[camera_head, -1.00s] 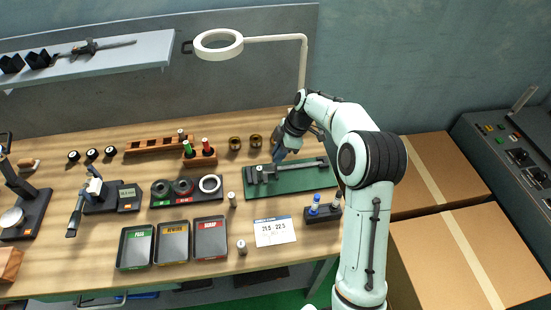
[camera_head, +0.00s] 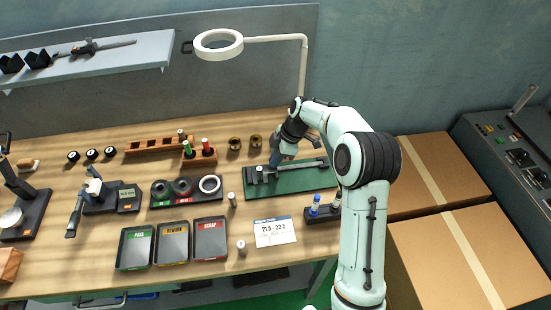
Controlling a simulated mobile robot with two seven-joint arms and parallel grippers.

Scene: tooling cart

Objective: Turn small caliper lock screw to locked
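The small caliper (camera_head: 308,164) lies on a green mat (camera_head: 300,183) at the right part of the bench, its jaws toward the left and its beam running right. My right gripper (camera_head: 274,162) reaches down from above at the caliper's left part, near the slider. Its fingers are too small and dark to tell whether they touch the caliper or are open. The lock screw cannot be made out; it is too small or hidden by the gripper. My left gripper is out of view.
A ring lamp (camera_head: 218,43) hangs behind on a white arm. Left of the mat stand a black tray of rings (camera_head: 187,200) and a small metal cylinder (camera_head: 232,199). A black holder with blue-capped bottles (camera_head: 322,215) and a white card (camera_head: 276,232) lie in front.

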